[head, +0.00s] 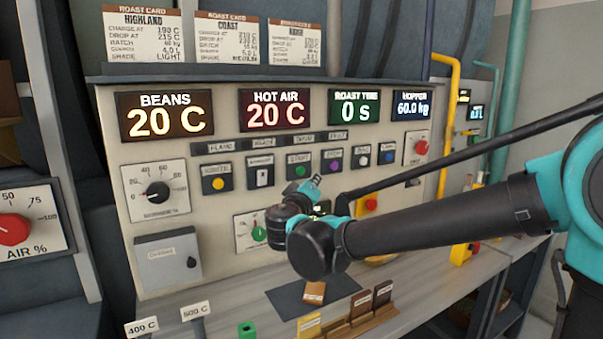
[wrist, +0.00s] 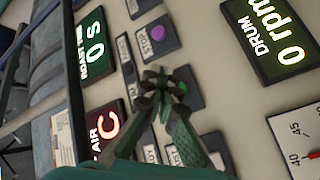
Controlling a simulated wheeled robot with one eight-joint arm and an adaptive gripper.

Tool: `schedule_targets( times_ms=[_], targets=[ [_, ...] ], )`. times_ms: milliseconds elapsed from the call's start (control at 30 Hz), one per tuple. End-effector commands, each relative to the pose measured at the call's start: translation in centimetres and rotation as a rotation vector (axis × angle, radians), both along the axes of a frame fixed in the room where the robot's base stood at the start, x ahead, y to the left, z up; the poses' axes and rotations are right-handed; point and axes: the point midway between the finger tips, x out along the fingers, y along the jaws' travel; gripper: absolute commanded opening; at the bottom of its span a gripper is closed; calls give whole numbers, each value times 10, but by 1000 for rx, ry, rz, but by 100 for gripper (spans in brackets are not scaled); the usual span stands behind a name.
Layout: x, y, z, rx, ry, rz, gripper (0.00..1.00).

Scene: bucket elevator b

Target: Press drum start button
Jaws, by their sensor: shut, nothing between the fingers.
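The panel carries a green button (head: 300,171) on a dark plate that reads START, in a group under a small DRUM label (head: 304,137). A purple button (head: 333,164) sits to its right. My gripper (head: 314,182) is in front of the panel, just below the green button in the head view. In the wrist view my gripper (wrist: 158,78) is shut and empty, with its tips partly over the plate of the green button (wrist: 182,87). The purple button (wrist: 157,32) is uncovered there. I cannot tell whether the tips touch the panel.
A yellow button (head: 218,184), a black dial (head: 157,192) and red knobs (head: 421,147) share the panel. The drum display (wrist: 268,38) reads 0 rpm. Below, a counter holds coloured blocks (head: 247,329) and a dark mat (head: 287,299). A yellow pipe (head: 446,115) stands right.

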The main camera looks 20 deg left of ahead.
Motion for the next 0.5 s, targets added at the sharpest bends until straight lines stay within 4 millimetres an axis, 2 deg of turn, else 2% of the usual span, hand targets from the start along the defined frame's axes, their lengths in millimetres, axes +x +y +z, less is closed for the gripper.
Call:
schedule_targets(
  times_ms=[200, 500],
  targets=[
    [19, 22, 0, 0, 0, -1, 0],
    [32, 37, 0, 0, 0, 0, 0]
  ],
)
